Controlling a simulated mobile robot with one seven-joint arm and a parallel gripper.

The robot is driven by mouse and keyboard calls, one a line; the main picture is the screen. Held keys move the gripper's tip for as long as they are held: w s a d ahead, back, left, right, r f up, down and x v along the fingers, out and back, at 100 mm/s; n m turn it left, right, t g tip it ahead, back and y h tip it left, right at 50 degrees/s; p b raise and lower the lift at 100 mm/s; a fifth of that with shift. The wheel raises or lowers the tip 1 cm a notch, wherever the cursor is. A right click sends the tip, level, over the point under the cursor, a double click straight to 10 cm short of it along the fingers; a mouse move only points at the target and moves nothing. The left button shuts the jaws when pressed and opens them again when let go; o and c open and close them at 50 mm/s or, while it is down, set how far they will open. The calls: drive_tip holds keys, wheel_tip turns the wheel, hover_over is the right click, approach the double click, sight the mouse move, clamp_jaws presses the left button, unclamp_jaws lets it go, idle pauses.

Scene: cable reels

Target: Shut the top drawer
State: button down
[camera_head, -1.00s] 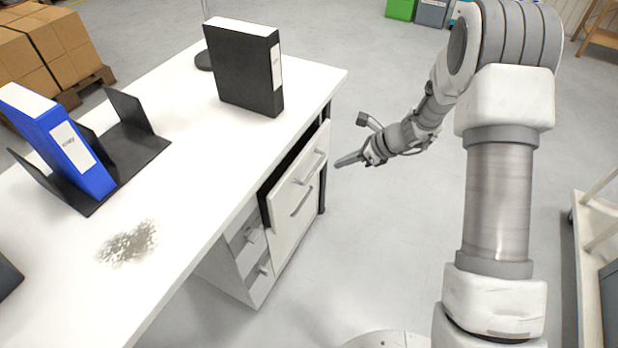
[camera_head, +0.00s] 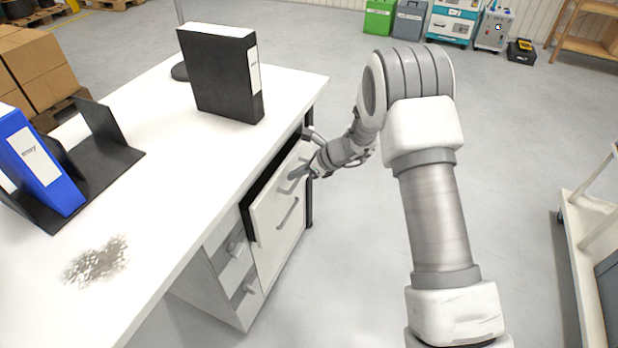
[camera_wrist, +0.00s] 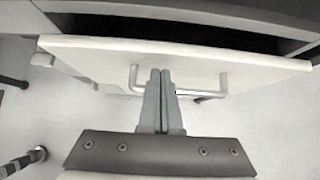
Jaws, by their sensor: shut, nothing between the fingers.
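The top drawer (camera_head: 266,209) of the white desk pedestal stands pulled out, with its dark inside showing behind the front panel. In the wrist view the drawer front (camera_wrist: 100,55) runs across the picture, with a dark gap behind it. Its bar handle (camera_wrist: 205,95) is just below the front's top edge; it also shows in the head view, partly hidden by my gripper. My gripper (camera_head: 294,174) is shut and empty, at the drawer front near the handle. In the wrist view its fingertips (camera_wrist: 160,72) overlap the handle; I cannot tell whether they touch it.
The white desk (camera_head: 180,180) holds a black binder (camera_head: 222,72), a blue binder (camera_head: 38,160) in a dark rack (camera_head: 108,160), and a grey speckled patch (camera_head: 96,262). Open floor lies right; a cart (camera_head: 585,225) stands far right.

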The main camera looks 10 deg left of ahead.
drive_tip(key=shift+w+a, duration=0.15)
drive_tip(key=shift+a, duration=0.25)
drive_tip(key=shift+a, duration=0.1)
drive_tip(key=a, duration=0.1)
drive_tip(key=w+a+p, duration=0.1)
drive_tip(key=a, duration=0.2)
drive_tip(key=shift+w+a+r+p, duration=0.1)
drive_tip(key=shift+w+a+p, duration=0.2)
drive_tip(key=shift+a, duration=0.1)
drive_tip(key=shift+s+a, duration=0.1)
